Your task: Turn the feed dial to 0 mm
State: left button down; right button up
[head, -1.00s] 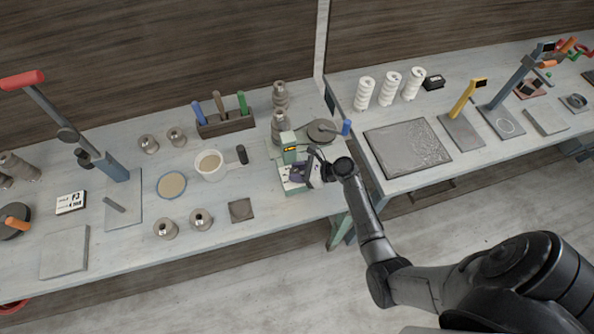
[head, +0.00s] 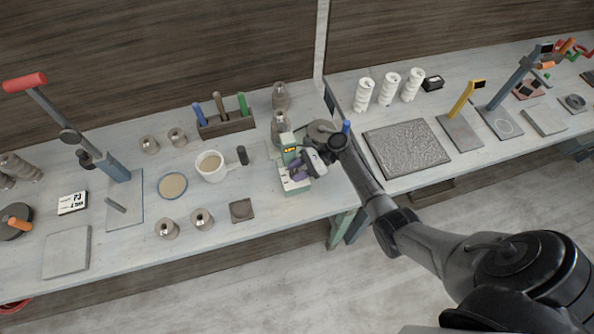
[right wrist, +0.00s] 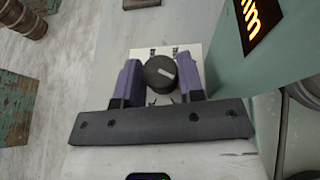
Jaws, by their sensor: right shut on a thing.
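The feed dial (right wrist: 160,72) is a round black knob with a white pointer line, set on a pale plate with printed marks. The purple fingers of my right gripper (right wrist: 159,82) are on both sides of it, shut on it. In the head view my right gripper (head: 307,169) is at the small green machine (head: 287,142), and the dial is hidden there. The machine's amber display (right wrist: 258,20) is cut off in the right wrist view; only "mm" can be read. My left gripper is not in view.
A tool rack (head: 227,122), a white cup (head: 211,166) and several metal pots stand left of the machine. A grey disc (head: 322,130) with a blue handle stands close behind my wrist. A textured slab (head: 407,147) lies on the right table.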

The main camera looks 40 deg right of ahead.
dwell(0.4)
jog(key=o, duration=0.6)
jog(key=shift+o, duration=0.2)
jog(key=v, duration=1.3)
jog(key=shift+d+r, duration=0.2)
jog(key=shift+d, duration=0.15)
jog(key=shift+s, duration=0.1)
